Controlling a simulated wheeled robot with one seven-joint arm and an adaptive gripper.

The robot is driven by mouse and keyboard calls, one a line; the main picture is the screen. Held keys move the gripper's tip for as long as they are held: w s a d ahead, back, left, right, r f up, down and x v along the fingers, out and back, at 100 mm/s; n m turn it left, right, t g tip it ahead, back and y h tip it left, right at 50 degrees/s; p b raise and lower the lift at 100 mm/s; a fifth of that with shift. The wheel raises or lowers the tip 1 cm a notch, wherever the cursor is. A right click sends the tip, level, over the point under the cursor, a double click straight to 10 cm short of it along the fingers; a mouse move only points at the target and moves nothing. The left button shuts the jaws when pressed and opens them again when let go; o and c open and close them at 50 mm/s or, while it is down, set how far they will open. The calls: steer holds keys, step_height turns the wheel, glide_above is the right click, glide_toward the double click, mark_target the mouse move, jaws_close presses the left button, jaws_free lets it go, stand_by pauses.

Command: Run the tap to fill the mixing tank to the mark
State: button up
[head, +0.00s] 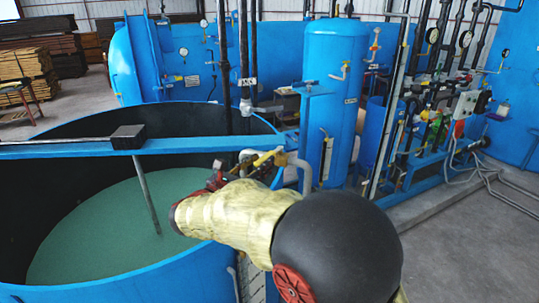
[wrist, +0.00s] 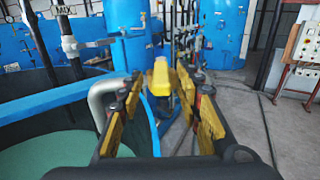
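The mixing tank (head: 190,283) is a large open blue tank at the left of the head view, holding green liquid (head: 110,225) well below its rim. The tap's yellow handle (head: 268,156) shows beside the rim, by a grey bent pipe (head: 303,170). In the wrist view the yellow handle (wrist: 160,77) is ahead, between my fingertips in the picture; I cannot tell if they touch it. My gripper (wrist: 160,88) is open. In the head view my gripper (head: 216,176) is partly hidden by my yellow-sleeved arm. I cannot make out a fill mark.
A blue beam (head: 60,151) with a black box (head: 127,137) and a thin rod crosses the tank. A vertical blue vessel (head: 333,100) and dense pipework stand behind. Grey hoses (head: 487,170) lie on the floor at right. A control panel (wrist: 305,42) stands at far right.

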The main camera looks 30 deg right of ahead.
mark_target(270, 153)
steer(key=shift+p+x, duration=0.35)
steer(key=shift+x, duration=2.4)
steer(key=shift+c, duration=1.3)
jaws_close()
steer(key=shift+r, duration=0.1)
